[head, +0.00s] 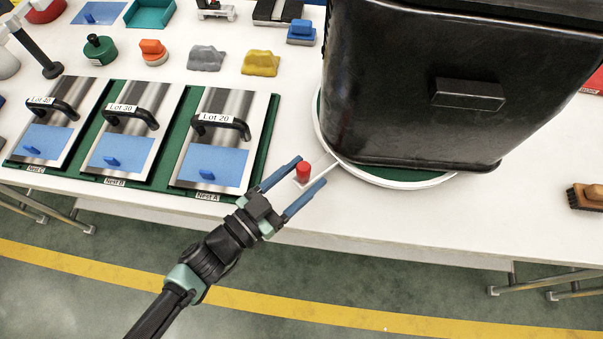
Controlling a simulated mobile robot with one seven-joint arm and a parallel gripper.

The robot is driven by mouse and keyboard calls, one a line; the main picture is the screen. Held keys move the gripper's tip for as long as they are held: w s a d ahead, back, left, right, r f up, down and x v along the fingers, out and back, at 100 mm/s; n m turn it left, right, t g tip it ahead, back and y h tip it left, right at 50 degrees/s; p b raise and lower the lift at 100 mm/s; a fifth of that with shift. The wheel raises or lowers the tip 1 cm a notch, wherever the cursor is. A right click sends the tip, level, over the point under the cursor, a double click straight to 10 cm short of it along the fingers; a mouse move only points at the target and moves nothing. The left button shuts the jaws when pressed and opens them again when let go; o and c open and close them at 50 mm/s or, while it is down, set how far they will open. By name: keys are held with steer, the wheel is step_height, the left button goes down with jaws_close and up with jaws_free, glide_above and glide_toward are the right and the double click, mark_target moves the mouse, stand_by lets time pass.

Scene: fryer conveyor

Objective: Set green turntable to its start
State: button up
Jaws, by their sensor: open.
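The green turntable (410,181) is a round disc with a white rim on the white table. A large black bin (410,110) stands on it and hides most of it. A small red knob (303,170) on a white base is just left of the turntable, and a thin white bar (325,170) runs from near it to the rim. My gripper (311,171) is open, with its blue fingers on either side of the red knob. I cannot tell whether they touch it. Nothing is held.
Three metal lot plates with black handles, one labelled Lot 20 (234,101), sit in a green tray (268,135) at left. Grey (207,58) and yellow (261,62) lumps lie behind. A brush (587,196) lies at far right. The front table strip is clear.

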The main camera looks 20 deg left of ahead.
steer(key=b+v, duration=0.1)
steer(key=v, duration=1.2)
